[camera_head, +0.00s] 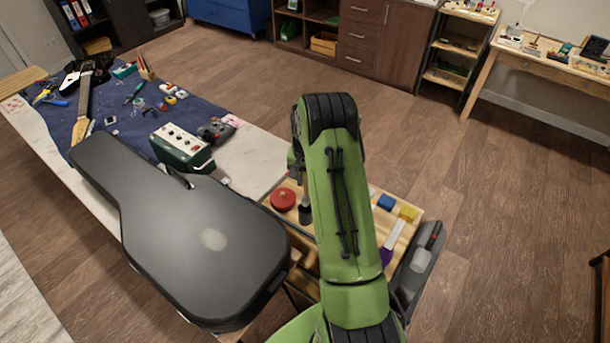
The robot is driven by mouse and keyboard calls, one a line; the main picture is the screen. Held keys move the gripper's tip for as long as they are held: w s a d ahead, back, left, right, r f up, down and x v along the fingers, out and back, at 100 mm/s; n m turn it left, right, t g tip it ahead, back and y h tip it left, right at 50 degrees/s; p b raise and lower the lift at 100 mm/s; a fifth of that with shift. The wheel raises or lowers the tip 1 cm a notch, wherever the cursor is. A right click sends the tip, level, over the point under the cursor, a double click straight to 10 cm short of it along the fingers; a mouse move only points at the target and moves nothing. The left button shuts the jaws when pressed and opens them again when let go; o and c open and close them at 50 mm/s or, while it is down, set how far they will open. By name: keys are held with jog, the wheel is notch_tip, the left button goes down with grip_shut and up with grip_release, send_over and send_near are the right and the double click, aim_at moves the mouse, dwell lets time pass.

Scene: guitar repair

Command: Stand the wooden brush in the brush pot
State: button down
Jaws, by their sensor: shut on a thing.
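A small pot with several upright sticks or brushes (147,70) stands at the far end of the workbench, beside a teal box. It may be the brush pot, but it is too small to be sure. My green arm fills the middle of the view and bends down behind itself, so my gripper's fingers are hidden and I cannot see what is between them. A dark, blunt piece (305,214) shows just left of the arm near a red round tin; I cannot tell what it is. I cannot make out the wooden brush.
A black guitar case (200,238) lies across the bench's near part. A green amplifier box (181,147), a game-controller-like pedal (215,131) and small parts lie around the blue mat (205,108). The red tin (283,199) sits on a wooden surface. Open floor lies right.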

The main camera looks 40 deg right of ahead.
aim_at(305, 189)
jog(key=shift+f+b, duration=2.5)
jog(key=shift+f, duration=0.8)
jog(key=c, duration=0.9)
grip_release()
jog(key=shift+r, duration=0.1)
notch_tip(305, 189, up, 16)
jog(key=shift+f+p, duration=0.1)
jog(key=shift+p, duration=0.3)
